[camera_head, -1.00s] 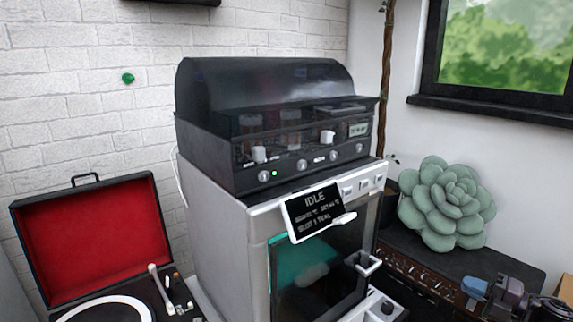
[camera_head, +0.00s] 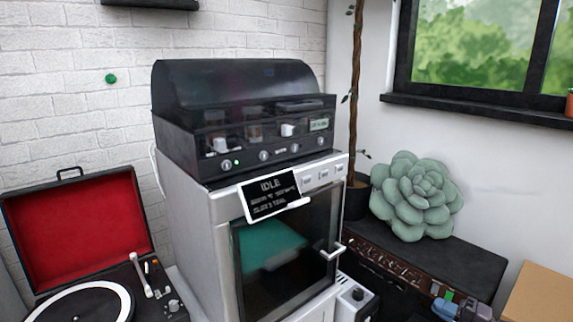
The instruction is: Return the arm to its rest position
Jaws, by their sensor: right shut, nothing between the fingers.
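My right gripper (camera_head: 443,305) is low at the right edge area of the head view, partly cut off by the bottom of the picture. It is shut, with nothing held. It is in front of the dark cabinet (camera_head: 475,262) that stands right of the white machine. My left gripper is not in view.
The white machine (camera_head: 195,225) has a glass door with a handle (camera_head: 334,252) and a sign reading IDLE (camera_head: 268,196). A red-lined record player (camera_head: 75,225) is at left. A succulent cushion (camera_head: 418,195) sits on the cabinet. A cardboard box (camera_head: 540,295) is at lower right.

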